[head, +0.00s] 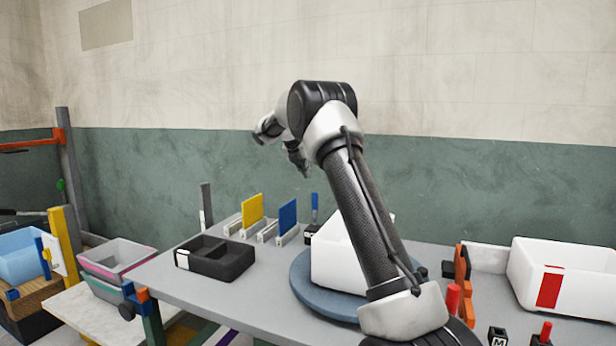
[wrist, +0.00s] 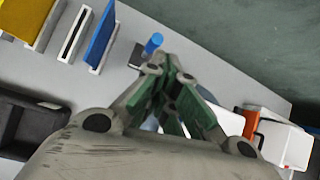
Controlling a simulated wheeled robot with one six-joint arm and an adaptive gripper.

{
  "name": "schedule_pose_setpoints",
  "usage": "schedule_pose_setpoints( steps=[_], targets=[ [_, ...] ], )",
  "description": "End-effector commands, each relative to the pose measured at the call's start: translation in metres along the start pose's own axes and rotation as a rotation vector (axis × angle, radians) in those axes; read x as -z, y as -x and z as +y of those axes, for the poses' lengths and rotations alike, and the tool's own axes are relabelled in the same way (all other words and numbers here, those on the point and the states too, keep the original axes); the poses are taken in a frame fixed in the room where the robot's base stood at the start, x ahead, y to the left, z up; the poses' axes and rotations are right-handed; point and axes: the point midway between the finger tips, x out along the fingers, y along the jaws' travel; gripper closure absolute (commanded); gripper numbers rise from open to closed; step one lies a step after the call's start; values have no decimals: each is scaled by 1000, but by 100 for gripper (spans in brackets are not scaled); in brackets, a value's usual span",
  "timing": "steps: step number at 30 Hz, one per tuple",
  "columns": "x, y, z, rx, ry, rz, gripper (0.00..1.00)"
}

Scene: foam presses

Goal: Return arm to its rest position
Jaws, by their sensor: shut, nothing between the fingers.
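My arm (head: 362,200) rises from the lower right of the head view and bends at a black elbow high over the table.
A black divided tray (head: 215,258), a yellow panel (head: 252,210) and a blue panel (head: 288,217) in holders stand on the table. A white bin sits on a round blue turntable (head: 322,304), partly behind my arm. Another white bin (head: 590,290) is at right.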

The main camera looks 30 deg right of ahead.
Motion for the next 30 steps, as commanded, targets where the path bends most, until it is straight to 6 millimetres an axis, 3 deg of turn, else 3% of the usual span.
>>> schedule_pose_setpoints(
  steps=[16, 19, 22, 23, 26, 28, 30],
  targets=[
    [0, 1, 0, -1, -11, -1, 100],
    [0, 1, 0, -1, -100, -1, 100],
    [5, -1, 1, -4, -310, 15, 100],
    [13, -6, 2, 1, -391, 33, 100],
    [63, -31, -3, 57, -685, 131, 100],
    [96, -28, -15, 105, -911, 190, 100],
    [129, -12, -31, 157, -1140, 240, 100]
  ],
)
